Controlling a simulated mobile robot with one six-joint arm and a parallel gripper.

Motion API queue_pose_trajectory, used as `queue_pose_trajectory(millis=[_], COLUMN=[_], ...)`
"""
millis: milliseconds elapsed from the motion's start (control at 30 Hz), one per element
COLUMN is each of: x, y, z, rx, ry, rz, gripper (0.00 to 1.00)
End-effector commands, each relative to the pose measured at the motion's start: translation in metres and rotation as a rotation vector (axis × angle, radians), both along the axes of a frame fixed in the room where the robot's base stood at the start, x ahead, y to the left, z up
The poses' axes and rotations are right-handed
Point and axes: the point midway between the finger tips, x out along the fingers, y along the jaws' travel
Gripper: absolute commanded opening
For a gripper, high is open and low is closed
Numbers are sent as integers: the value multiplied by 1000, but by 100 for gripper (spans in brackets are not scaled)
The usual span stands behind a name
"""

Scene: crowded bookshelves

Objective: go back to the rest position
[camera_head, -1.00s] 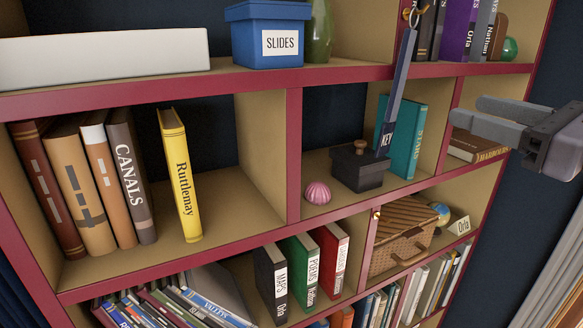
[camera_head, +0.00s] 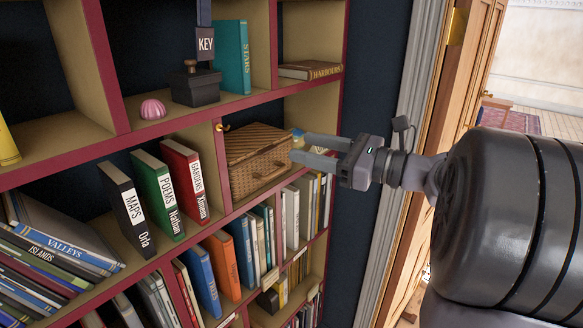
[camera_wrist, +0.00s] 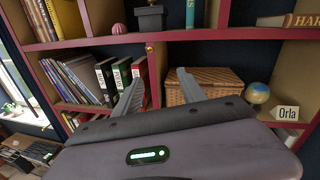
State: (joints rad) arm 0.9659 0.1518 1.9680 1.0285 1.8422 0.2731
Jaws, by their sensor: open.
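My gripper (camera_head: 308,151) is open and empty, with its two fingers apart. In the head view it is in front of the bookshelf (camera_head: 178,107), at the right end of the wicker basket (camera_head: 257,160). My dark arm stretches in from the right edge. In the wrist view my gripper (camera_wrist: 157,90) points toward the shelves, with one finger over the basket (camera_wrist: 205,84) and the other near the upright books. No object is between the fingers.
Black, green and red books (camera_head: 160,190) stand left of the basket. A dark box (camera_head: 195,88) is on the shelf above. A wooden door (camera_head: 440,120) and open doorway lie to the right.

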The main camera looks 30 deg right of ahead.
Motion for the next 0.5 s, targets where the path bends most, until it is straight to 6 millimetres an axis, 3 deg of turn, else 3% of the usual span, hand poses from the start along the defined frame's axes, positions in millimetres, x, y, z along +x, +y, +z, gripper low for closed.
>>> queue_pose_trajectory(millis=[100,367,467,500], x=[3,4,0,-7], y=[1,10,56,85], z=[-17,-27,-66,-92], rx=[3,-16,-137,-226], ry=[1,7,51,76], rz=[10,28,115,174], gripper=[48,48,48,48])
